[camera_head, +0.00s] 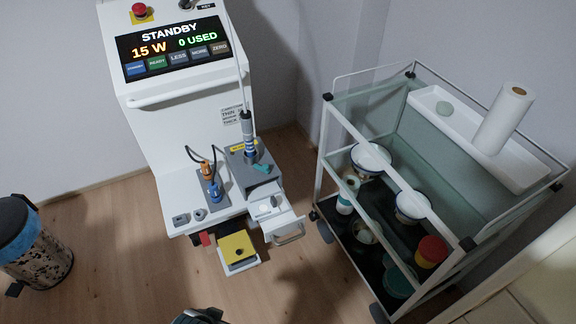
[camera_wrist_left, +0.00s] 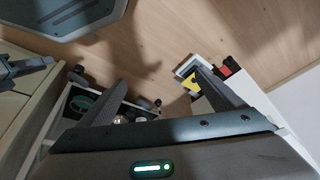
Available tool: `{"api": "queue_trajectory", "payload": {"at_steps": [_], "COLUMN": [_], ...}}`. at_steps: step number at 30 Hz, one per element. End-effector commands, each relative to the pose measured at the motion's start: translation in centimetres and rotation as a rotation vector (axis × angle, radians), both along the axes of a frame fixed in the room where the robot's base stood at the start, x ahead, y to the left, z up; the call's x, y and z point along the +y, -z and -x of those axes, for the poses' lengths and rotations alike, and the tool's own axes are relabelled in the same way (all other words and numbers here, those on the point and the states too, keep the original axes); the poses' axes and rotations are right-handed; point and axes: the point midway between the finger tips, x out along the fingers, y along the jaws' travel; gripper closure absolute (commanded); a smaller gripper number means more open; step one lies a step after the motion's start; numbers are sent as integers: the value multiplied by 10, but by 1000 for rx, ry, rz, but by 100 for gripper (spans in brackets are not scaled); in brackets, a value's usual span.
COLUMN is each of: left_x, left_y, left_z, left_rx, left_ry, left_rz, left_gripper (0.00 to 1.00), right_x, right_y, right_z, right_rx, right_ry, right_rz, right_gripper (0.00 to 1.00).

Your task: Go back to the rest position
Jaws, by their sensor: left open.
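My left gripper (camera_wrist_left: 158,78) is open in the left wrist view, its two dark fingers spread apart with nothing between them. It hangs in the air above the floor, between the white device and the cart. A dark rounded part at the bottom edge of the head view (camera_head: 200,316) may belong to my left arm. A grey jointed part at the left edge of the left wrist view (camera_wrist_left: 28,68) may be my right gripper; its jaws cannot be made out.
The white laser console (camera_head: 185,120) reads STANDBY, 15 W; its drawer (camera_head: 278,222) and yellow-topped tray (camera_head: 238,250) stick out. A glass-sided cart (camera_head: 335,150) with bowls and a paper roll (camera_head: 503,120) stands right. A bin (camera_head: 35,250) stands left. A cream couch (camera_head: 540,285) is at lower right.

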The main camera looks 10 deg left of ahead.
Motion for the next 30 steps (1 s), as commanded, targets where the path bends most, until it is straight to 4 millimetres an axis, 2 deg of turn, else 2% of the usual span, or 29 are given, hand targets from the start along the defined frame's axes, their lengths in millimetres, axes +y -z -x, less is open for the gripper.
{"api": "queue_trajectory", "payload": {"at_steps": [1,7,12,15,18,21,30], "left_x": [-2,-11,-17,-19,-20,-21,-21], "left_y": [19,97,158,187,208,221,228], "left_z": [-2,-9,-2,5,13,19,22], "left_rx": [0,-39,-71,-89,-105,-117,-126], "left_ry": [1,10,18,22,24,27,29], "left_rz": [3,21,36,43,48,53,56], "left_gripper": [12,12,12,12,12,12,12], "right_x": [0,0,0,0,1,1,1], "right_y": [0,0,0,0,0,0,0], "right_z": [0,0,0,0,-1,-1,-1], "right_rx": [0,0,0,0,-1,-1,-1], "right_ry": [0,0,0,0,0,-1,-1], "right_rz": [0,0,-1,-1,-1,-1,-1], "right_gripper": [69,69,69,69,69,69,69]}}
